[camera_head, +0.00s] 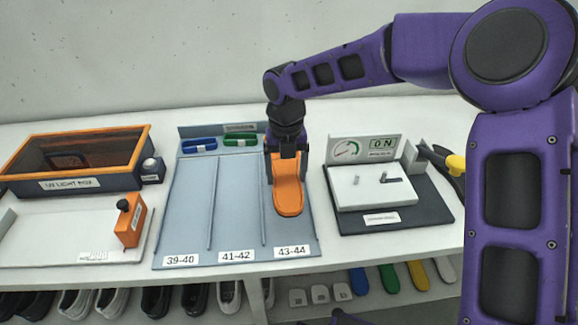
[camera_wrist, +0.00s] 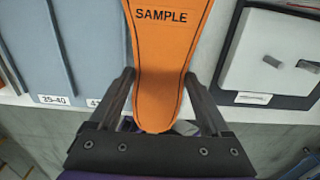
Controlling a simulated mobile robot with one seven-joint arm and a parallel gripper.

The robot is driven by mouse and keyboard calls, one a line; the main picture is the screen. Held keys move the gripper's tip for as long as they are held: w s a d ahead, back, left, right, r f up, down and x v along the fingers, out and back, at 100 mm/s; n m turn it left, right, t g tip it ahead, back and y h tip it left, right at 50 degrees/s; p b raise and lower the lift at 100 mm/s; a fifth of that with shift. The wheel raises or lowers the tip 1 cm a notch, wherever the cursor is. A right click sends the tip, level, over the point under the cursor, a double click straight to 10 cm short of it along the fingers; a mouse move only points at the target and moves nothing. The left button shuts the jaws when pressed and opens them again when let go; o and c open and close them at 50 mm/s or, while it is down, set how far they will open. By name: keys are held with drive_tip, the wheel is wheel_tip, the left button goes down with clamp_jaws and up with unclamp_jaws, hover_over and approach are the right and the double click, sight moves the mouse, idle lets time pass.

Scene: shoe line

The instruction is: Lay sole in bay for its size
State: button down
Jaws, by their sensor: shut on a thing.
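An orange sole (camera_head: 288,197) marked SAMPLE is in my gripper (camera_head: 287,158). In the wrist view the fingers (camera_wrist: 160,85) stand on both sides of the sole (camera_wrist: 165,62), near its narrow end. In the head view the sole is over the 43-44 bay (camera_head: 291,239) of the blue-grey rack (camera_head: 196,215), its free end pointing to the front. I cannot tell whether it touches the bay floor. The 39-40 bay label (camera_head: 181,260) is at the left and the 41-42 label (camera_head: 236,255) in the middle; the floors of those bays are bare.
A blue outline piece (camera_head: 200,144) and a green one (camera_head: 240,140) stand at the rack's back. The UV light box (camera_head: 70,184) and an orange block (camera_head: 131,222) are left. A gauge station (camera_head: 385,218) stands close on the right. Shoes (camera_head: 155,300) sit below.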

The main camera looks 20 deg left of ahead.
drive_tip(key=shift+f+b, duration=1.8)
drive_tip(key=shift+f, duration=2.2)
unclamp_jaws()
wheel_tip(320, 180, up, 18)
drive_tip(key=p, duration=0.2)
drive_tip(key=shift+f, duration=0.25)
